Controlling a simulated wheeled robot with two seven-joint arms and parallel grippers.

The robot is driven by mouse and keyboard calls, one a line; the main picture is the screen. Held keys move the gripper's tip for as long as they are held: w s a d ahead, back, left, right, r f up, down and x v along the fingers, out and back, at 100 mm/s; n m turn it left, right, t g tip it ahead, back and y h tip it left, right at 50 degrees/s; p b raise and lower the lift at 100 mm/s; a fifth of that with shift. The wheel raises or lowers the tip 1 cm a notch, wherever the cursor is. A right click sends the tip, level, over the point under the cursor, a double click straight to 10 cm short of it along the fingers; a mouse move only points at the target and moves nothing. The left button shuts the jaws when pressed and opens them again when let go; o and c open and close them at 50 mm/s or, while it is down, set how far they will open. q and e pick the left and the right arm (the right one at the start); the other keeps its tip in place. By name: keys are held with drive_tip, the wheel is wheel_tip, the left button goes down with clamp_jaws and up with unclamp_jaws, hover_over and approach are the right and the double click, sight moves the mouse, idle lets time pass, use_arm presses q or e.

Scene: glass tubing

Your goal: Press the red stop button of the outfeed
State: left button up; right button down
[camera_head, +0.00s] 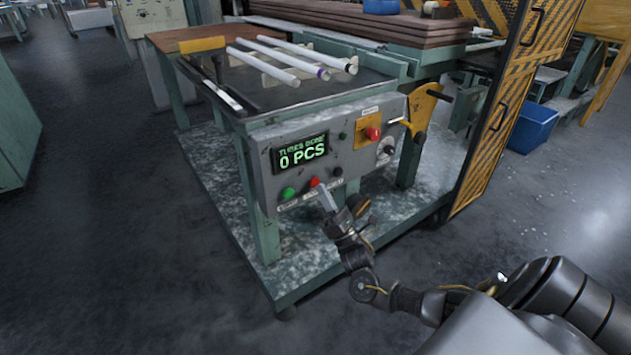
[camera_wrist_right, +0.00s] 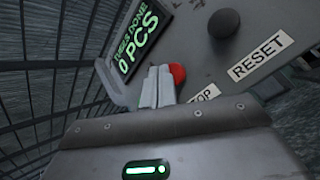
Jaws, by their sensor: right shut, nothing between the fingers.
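The red stop button (camera_head: 314,182) sits low on the grey control panel (camera_head: 262,150), between a green button (camera_head: 288,193) and a black button (camera_head: 338,171). In the right wrist view the red button (camera_wrist_right: 178,73) shows just beside the fingertips, partly hidden by them, above a label of which "OP" can be read. My right gripper (camera_head: 325,190) is shut and empty, its fingertips at the red button. It also shows in the right wrist view (camera_wrist_right: 158,72). I cannot tell whether the tips touch the button. My left gripper is not in view.
The panel display (camera_head: 301,151) reads "0 PCS". A red knob on a yellow plate (camera_head: 368,131) and a lever (camera_head: 400,122) are to the right. White tubes (camera_head: 280,66) lie on the table above. A striped yellow-black guard (camera_head: 500,110) stands at right. The floor in front is clear.

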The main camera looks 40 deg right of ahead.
drive_tip(key=shift+s, duration=0.2)
drive_tip(key=s+p, duration=0.3)
drive_tip(key=s, duration=0.2)
idle(0.5)
idle(0.7)
